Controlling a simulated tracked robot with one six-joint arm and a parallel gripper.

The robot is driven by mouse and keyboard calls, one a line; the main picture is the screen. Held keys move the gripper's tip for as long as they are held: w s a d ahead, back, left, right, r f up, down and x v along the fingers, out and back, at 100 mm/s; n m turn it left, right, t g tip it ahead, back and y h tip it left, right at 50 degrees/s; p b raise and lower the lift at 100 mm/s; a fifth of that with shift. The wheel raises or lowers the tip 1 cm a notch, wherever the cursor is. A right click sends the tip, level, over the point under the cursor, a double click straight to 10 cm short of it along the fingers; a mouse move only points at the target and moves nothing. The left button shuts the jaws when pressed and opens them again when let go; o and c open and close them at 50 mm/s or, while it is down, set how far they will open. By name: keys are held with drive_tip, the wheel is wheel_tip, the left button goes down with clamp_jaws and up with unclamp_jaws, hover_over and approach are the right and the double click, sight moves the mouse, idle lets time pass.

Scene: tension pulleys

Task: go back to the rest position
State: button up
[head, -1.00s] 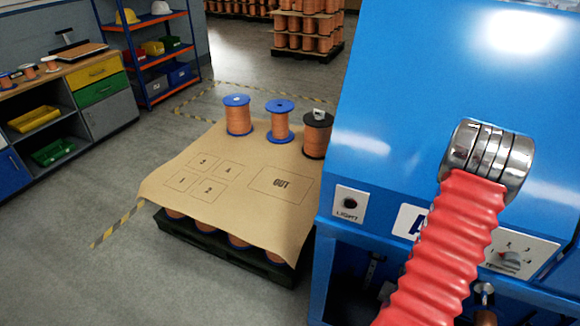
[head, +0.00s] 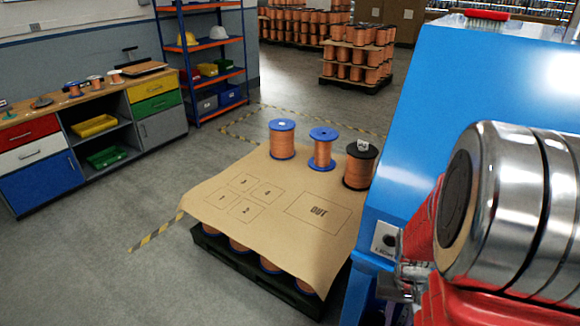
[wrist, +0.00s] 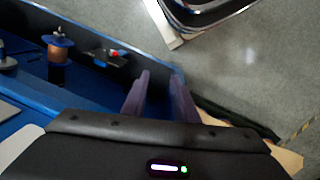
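My gripper (wrist: 158,92) shows in the wrist view with its two dark fingers apart and nothing seen between them. Beyond the fingers are the rim of a blue surface and grey floor. In the head view, my arm with its red sleeve and metal rings fills the lower right, close to the camera and in front of the blue machine (head: 490,85). I cannot make out the gripper's fingers in the head view.
A paper-covered pallet (head: 300,235) with two blue spools (head: 282,140) (head: 322,150) and a black one (head: 360,165) stands left of the machine. A spool (wrist: 57,72) stands inside the blue area in the wrist view. Grey floor is free at left.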

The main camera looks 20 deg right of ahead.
drive_tip(key=w+a+r+n+t, duration=0.1)
drive_tip(key=a+r+n+t, duration=0.2)
drive_tip(key=a+r, duration=0.8)
drive_tip(key=w+a+r+n+t, duration=0.2)
drive_tip(key=a+r+n+t, duration=0.1)
drive_tip(key=a+r, duration=0.9)
drive_tip(key=shift+w+a+r+n+y, duration=0.3)
drive_tip(key=shift+a+n, duration=0.1)
drive_tip(key=shift+n, duration=0.4)
drive_tip(key=shift+s, duration=0.15)
